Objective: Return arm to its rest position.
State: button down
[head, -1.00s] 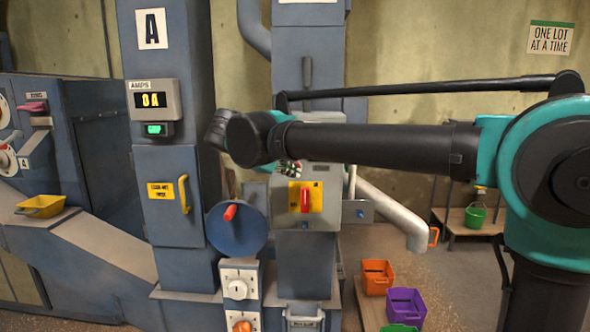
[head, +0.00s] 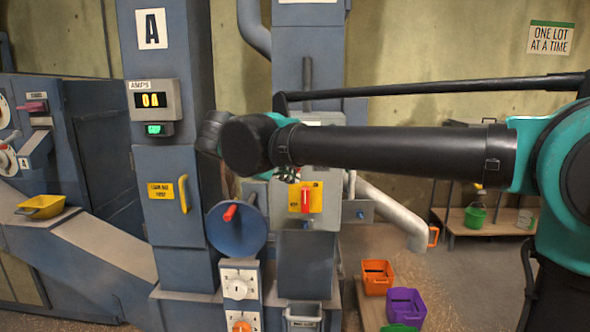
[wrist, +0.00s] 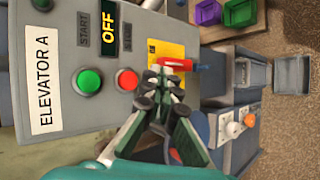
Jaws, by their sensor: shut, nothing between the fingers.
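My gripper (wrist: 165,97) shows in the wrist view with its dark fingers brought together and nothing between them. It is in front of the Elevator A control box, near the red switch handle (wrist: 178,64) on its yellow plate. I cannot tell whether it touches the handle. In the head view my arm reaches across from the right, and its black wrist end hides most of the gripper. The red handle (head: 305,200) stands upright on the yellow plate below my arm.
The control box (wrist: 85,60) has a green and a red button, and its display reads OFF. The A column (head: 168,200) has a display reading 0A. A blue handwheel (head: 236,240) is below my wrist. Orange (head: 377,275) and purple (head: 405,305) bins stand at lower right.

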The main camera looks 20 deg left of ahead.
jog(key=w+d+f+m+g, duration=0.2)
jog(key=d+f+m+g, duration=0.1)
jog(key=d+f, duration=0.8)
jog(key=w+d+f+m+g, duration=0.2)
jog(key=w+d+f+m, duration=0.1)
jog(key=d+f, duration=0.8)
jog(key=s+d+f+m+g+y, duration=0.1)
jog(key=s+d+f+m+y, duration=0.3)
jog(key=s+d+f+m, duration=0.5)
jog(key=s+d+f, duration=0.5)
jog(key=d+f, duration=0.3)
jog(key=d, duration=0.2)
jog(key=shift+s+g, duration=0.2)
jog(key=shift+g, duration=0.1)
